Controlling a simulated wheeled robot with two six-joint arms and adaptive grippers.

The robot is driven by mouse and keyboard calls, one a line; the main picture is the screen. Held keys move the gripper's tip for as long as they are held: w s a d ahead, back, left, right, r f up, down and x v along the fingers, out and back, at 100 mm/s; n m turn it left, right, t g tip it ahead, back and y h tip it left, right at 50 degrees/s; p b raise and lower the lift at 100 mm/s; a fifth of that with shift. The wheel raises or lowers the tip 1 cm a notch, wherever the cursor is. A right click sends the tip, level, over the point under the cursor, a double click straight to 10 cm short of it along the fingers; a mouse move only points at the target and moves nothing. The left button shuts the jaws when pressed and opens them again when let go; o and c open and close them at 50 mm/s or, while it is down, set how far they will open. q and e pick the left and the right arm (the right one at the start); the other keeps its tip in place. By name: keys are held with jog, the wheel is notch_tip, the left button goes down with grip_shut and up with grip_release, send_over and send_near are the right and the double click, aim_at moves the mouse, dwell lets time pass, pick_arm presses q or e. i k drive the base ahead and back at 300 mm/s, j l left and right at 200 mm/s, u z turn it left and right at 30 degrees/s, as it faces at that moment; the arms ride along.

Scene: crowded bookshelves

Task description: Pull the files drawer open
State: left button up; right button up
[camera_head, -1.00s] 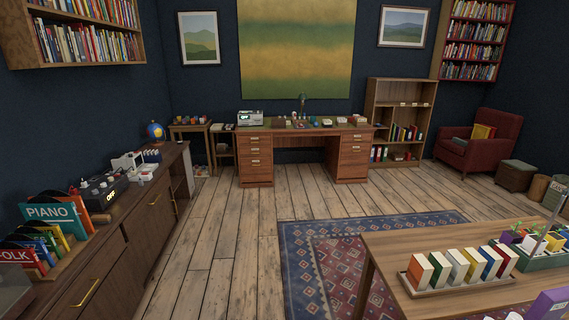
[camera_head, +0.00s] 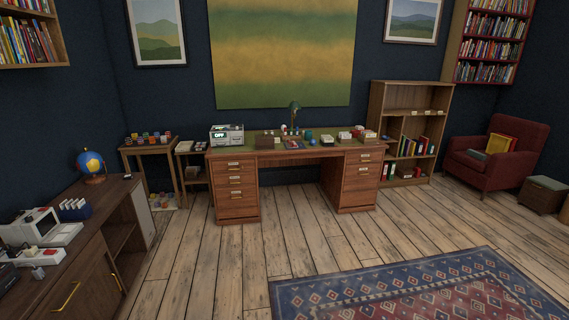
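A wooden desk (camera_head: 290,153) with a green top stands against the far wall. Its left pedestal (camera_head: 235,190) has several stacked drawers with pale labels and small handles, all shut. Its right pedestal (camera_head: 357,181) also has several shut drawers with labels. The labels are too small to read, so I cannot tell which drawer is the files drawer. Neither of my grippers is in view.
A dark sideboard (camera_head: 88,262) runs along the left side, with a globe (camera_head: 91,165) on it. A patterned rug (camera_head: 420,290) lies at the front right. Bare wooden floor (camera_head: 235,265) leads to the desk. A red armchair (camera_head: 495,158) stands right.

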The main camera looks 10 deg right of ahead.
aim_at(357, 177)
jog(key=i+z, duration=0.2)
jog(key=i, duration=0.4)
jog(key=i+z, duration=0.2)
jog(key=i, duration=0.35)
jog(key=i+j+z, duration=0.2)
jog(key=i, duration=0.35)
jog(key=i+j+z, duration=0.2)
jog(key=i, duration=0.4)
jog(key=i+l+u, duration=0.1)
jog(key=i, duration=0.4)
jog(key=i+l+u, duration=0.1)
jog(key=i+l, duration=0.3)
jog(key=i+l+u, duration=0.1)
jog(key=i+l, duration=0.2)
jog(key=i, duration=0.2)
jog(key=i+l+u, duration=0.35)
jog(key=l, duration=0.3)
jog(key=i+l+u, duration=0.15)
jog(key=l, duration=0.2)
jog(key=i+l+u, duration=0.2)
jog(key=l, duration=0.15)
jog(key=l+u, duration=0.15)
jog(key=l, duration=0.25)
jog(key=i+l+u, duration=0.2)
jog(key=l, duration=0.2)
jog(key=k, duration=0.1)
